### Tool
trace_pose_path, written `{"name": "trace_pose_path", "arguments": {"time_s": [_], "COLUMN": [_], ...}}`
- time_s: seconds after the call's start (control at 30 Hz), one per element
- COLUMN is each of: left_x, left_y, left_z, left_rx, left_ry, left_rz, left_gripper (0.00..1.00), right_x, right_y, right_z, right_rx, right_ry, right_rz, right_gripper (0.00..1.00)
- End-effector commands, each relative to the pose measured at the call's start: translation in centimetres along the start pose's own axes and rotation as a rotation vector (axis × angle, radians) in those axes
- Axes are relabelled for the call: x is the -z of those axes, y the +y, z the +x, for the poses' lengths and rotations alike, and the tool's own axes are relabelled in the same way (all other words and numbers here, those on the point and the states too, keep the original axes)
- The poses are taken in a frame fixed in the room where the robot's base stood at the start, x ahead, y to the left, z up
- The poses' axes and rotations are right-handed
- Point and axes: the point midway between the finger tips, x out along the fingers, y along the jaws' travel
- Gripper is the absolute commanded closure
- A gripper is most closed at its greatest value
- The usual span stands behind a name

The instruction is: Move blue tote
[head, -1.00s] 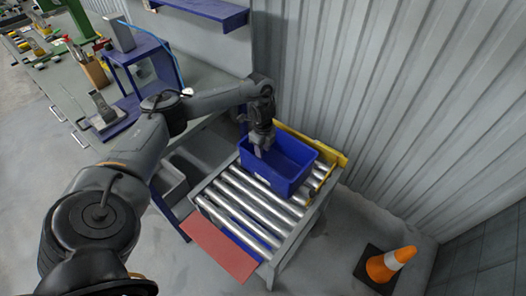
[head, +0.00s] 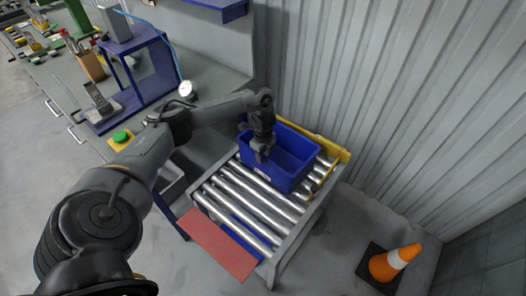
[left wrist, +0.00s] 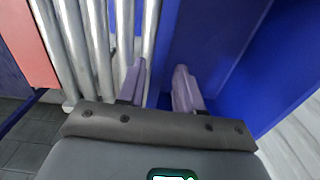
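The blue tote (head: 292,178) is an open, empty-looking bin on the far end of the roller table (head: 283,258). My left gripper (head: 262,156) is at the tote's left wall, pointing down. In the left wrist view, its two fingers (left wrist: 160,75) are apart. One finger is over the rollers (left wrist: 100,40) and the other over the blue tote (left wrist: 205,45), with the wall's edge between them. A gap shows, and I cannot tell whether either finger touches the wall. My right gripper is not in view.
A yellow rail (head: 332,150) runs along the table's far side. A red plate (head: 218,244) is at the near end, with bare rollers between. An orange cone (head: 390,263) stands on the floor at right. A workbench (head: 60,75) is at left, a corrugated wall (head: 390,100) behind.

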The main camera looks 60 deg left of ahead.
Motion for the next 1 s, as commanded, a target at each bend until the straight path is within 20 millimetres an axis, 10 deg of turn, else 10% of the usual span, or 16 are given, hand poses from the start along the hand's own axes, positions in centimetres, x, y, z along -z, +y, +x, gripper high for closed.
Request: {"name": "trace_pose_path", "arguments": {"time_s": [0.67, 0.9, 1.0], "left_x": [0.0, 0.0, 0.0], "left_y": [0.0, 0.0, 0.0], "left_z": [2.9, 2.9, 2.9], "left_rx": [-0.001, -0.001, -0.001], "left_ry": [-0.001, -0.001, -0.001], "left_rz": [0.001, 0.001, 0.001], "left_gripper": [0.65, 1.00, 1.00], "right_x": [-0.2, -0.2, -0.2], "right_y": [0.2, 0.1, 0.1], "right_z": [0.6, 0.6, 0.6], "right_rx": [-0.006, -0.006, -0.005], "right_ry": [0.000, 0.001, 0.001], "right_rz": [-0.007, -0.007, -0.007], "right_gripper": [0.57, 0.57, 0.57]}}
